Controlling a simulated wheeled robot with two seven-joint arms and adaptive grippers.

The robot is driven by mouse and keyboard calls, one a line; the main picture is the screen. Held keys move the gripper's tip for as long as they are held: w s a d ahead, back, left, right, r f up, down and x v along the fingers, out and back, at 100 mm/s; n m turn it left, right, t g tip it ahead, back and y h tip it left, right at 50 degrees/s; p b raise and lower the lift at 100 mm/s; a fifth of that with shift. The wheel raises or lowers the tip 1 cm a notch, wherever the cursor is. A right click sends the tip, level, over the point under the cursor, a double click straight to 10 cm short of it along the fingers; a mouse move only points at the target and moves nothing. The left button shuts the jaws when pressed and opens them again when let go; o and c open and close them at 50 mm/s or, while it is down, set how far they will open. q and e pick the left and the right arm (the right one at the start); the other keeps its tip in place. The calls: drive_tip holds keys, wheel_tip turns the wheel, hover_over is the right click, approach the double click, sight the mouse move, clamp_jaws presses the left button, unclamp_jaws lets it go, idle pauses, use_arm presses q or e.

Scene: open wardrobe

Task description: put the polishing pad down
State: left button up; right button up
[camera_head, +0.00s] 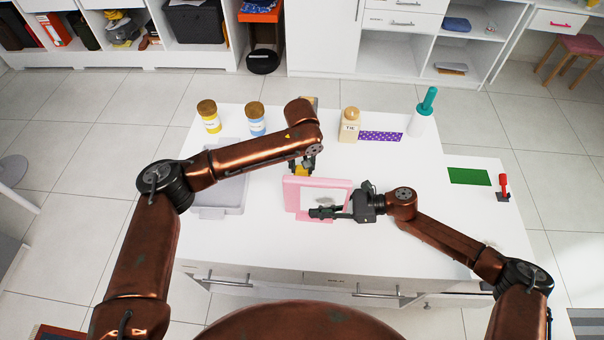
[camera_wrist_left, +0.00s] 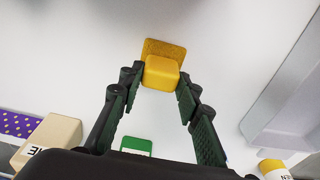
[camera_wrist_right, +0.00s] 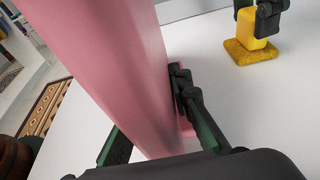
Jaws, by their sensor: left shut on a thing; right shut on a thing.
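The polishing pad is a yellow block on a flat mustard base; it shows in the left wrist view (camera_wrist_left: 161,72) and right wrist view (camera_wrist_right: 252,48). My left gripper (camera_head: 303,165) is shut on its block. The base lies flat at the white tabletop; I cannot tell whether it touches or hovers slightly. In the head view my left arm partly hides the pad. My right gripper (camera_head: 335,210) is shut on a pink-framed panel (camera_head: 291,193) with a pale face, standing upright just in front of the pad. The panel (camera_wrist_right: 105,60) fills much of the right wrist view.
A grey tray (camera_head: 207,212) lies left of the pad. A yellow jar (camera_head: 209,118), a blue jar (camera_head: 255,122) and a beige bottle (camera_head: 349,127) stand behind. A purple dotted strip (camera_head: 381,137), a teal-handled white holder (camera_head: 422,122) and a green patch (camera_head: 469,177) are further right.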

sight(302, 168)
use_arm(q)
drive_tip(key=shift+c, duration=0.7)
drive_tip(key=shift+r, duration=0.35)
wheel_tip(302, 168, up, 9)
drive_tip(key=shift+r, duration=0.15)
drive_tip(key=shift+f, duration=4.85)
